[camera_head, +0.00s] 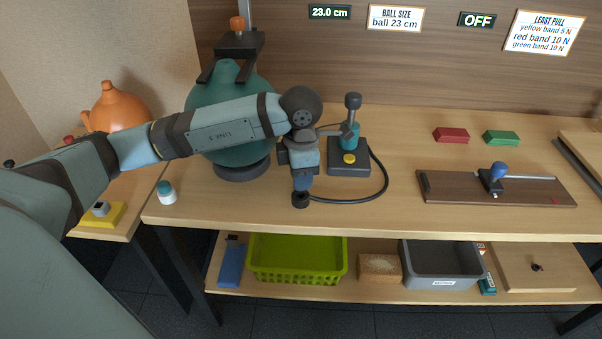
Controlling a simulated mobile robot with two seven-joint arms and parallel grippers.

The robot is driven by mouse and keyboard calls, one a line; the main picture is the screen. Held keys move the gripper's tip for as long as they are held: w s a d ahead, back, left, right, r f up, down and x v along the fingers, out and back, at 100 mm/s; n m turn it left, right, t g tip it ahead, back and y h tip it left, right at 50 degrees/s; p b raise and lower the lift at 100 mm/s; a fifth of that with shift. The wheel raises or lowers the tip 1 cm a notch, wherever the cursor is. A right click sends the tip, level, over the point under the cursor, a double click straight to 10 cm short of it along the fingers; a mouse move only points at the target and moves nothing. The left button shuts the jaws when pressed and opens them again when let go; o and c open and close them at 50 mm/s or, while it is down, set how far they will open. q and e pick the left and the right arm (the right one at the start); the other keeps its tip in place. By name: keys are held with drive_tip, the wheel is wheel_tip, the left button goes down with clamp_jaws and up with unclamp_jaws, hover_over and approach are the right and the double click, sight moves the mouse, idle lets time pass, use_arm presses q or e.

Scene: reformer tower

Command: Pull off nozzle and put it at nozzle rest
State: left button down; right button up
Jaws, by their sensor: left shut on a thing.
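My left gripper (301,181) points down over the table, just in front of the big teal ball. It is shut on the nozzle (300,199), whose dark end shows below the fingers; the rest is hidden. A black hose (378,190) curves from there to the pump. The pump (348,157) has a dark base, a yellow button, a teal cylinder and a dark handle. The teal ball (237,155) sits on a dark ring, partly hidden by my arm. A grey prong shows beside the pump cylinder; I cannot tell if it is the nozzle rest. My right gripper is not in view.
A dark gauge frame (237,45) stands above the ball. A small white-and-teal jar (167,193) is near the left front edge. A brown board with a slider (435,190) and red and green blocks (451,135) lie to the right. The table between pump and board is clear.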

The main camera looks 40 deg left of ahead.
use_arm(q)
drive_tip(key=shift+f+b, duration=0.75)
drive_tip(key=shift+f, duration=0.35)
drive_tip(key=c, duration=0.8)
unclamp_jaws()
drive_tip(key=shift+r, duration=0.1)
